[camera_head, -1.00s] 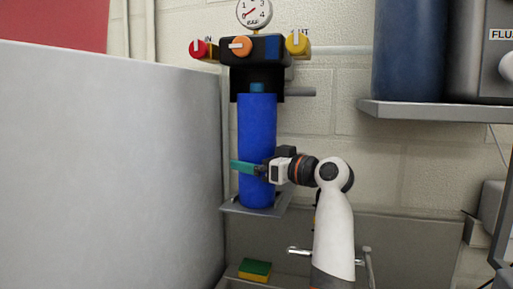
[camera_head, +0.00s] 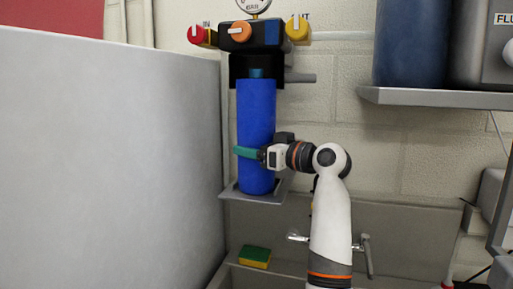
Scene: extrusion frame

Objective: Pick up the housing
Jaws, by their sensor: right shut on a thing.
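The housing is a tall blue cylinder (camera_head: 256,112) that stands upright on a small grey shelf (camera_head: 236,196), below a black filter head (camera_head: 244,68). A lighter blue piece (camera_head: 256,73) shows between the housing's top and the head. My right gripper (camera_head: 250,153) comes in from the right and is shut on the housing at its lower half. A teal finger lies across the housing's front; the other finger is hidden. My left gripper is not in view.
Red (camera_head: 202,36), orange (camera_head: 236,32) and yellow (camera_head: 297,28) knobs sit above on the filter head. A large pale panel (camera_head: 110,150) stands close on the left. A shelf (camera_head: 440,97) juts out at the upper right.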

